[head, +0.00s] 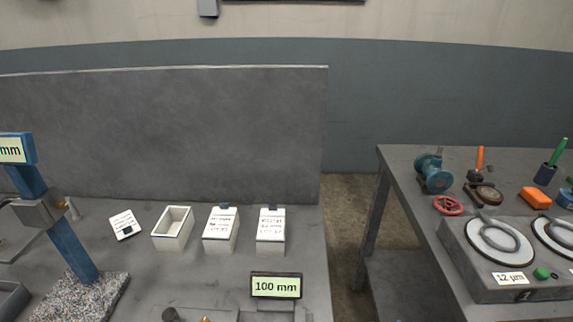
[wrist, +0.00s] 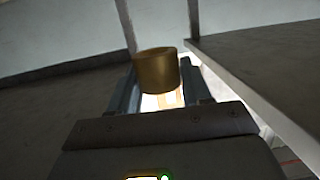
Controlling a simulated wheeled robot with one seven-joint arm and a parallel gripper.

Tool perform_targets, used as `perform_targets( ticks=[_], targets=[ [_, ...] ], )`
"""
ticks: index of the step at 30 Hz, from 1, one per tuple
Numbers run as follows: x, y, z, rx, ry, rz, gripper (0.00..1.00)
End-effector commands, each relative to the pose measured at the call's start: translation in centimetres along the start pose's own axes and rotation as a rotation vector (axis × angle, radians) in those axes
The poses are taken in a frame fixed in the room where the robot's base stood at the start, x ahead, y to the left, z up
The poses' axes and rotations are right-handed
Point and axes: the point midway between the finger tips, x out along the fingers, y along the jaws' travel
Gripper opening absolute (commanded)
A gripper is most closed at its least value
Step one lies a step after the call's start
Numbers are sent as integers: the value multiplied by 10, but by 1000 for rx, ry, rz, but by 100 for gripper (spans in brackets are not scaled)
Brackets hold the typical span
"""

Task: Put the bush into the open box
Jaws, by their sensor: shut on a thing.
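The bush (wrist: 157,72) is a short brass-coloured cylinder in the wrist view. My gripper (wrist: 160,82) is shut on it, with one dark finger on each side. The open box (head: 172,229) is a white, empty-looking box on the grey bench in the head view, left of two lidded boxes. My gripper does not show in the head view, so its distance from the open box cannot be told.
Two closed white boxes with printed lids (head: 221,229) (head: 270,231) stand right of the open box. A label card (head: 124,225) lies left of it. A blue column stand (head: 70,245) rises at left, and a 100 mm sign (head: 276,286) stands in front. A second table (head: 400,160) holds valves and tools.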

Motion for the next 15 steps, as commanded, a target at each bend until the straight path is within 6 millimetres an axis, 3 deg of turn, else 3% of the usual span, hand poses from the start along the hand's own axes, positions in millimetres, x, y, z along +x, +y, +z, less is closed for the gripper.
perform_targets(
  ticks=[8,15],
  targets=[
    [-1,2,4,2,1,16,11],
    [1,-3,-5,-7,4,-14,11]
  ],
)
